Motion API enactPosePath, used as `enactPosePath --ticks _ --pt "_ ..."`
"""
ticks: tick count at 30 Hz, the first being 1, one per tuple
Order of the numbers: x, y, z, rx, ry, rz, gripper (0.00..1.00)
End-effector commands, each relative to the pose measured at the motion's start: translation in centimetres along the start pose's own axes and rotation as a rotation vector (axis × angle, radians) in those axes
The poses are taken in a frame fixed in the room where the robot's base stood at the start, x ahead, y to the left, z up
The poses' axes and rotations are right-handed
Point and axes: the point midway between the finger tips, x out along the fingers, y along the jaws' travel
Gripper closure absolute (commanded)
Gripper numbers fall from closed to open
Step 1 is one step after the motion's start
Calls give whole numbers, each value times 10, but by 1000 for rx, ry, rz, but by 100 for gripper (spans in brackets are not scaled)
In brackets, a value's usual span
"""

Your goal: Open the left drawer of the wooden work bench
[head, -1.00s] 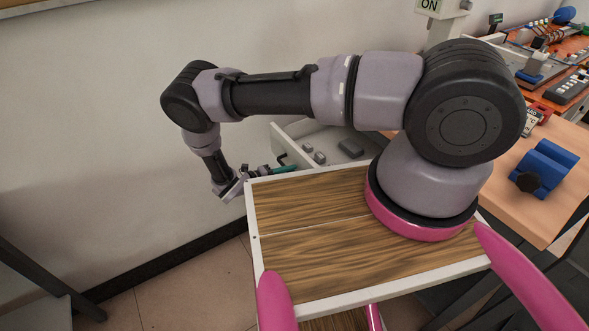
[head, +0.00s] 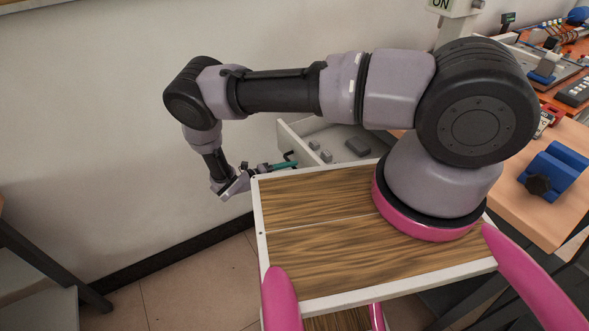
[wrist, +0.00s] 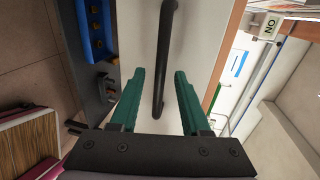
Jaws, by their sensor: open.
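The wooden work bench (head: 530,212) stands at the right in the head view, partly behind my arm. A white drawer (head: 292,138) sticks out open at its left end, with small grey items inside. Its front carries a black bar handle, which in the wrist view (wrist: 163,60) runs between the two green fingers of my gripper (wrist: 162,74). The fingers are apart, one on each side of the handle; contact is not clear. In the head view my gripper (head: 284,166) is at the drawer's front, partly hidden by my platform's edge.
A blue vise (head: 552,170) sits on the bench top. Electrical gear fills an orange table (head: 562,100) at the far right. A plain wall (head: 90,110) runs behind my arm. A dark-legged table (head: 45,262) stands at lower left, with open floor between.

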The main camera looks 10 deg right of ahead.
Motion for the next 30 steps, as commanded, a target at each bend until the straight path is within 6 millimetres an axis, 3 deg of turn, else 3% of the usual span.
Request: enactPosePath --ticks 6,12,30 --pt "-47 1 0 1 -3 1 53" --pt "-75 1 0 0 0 0 53" --pt "-83 0 0 0 2 0 53"
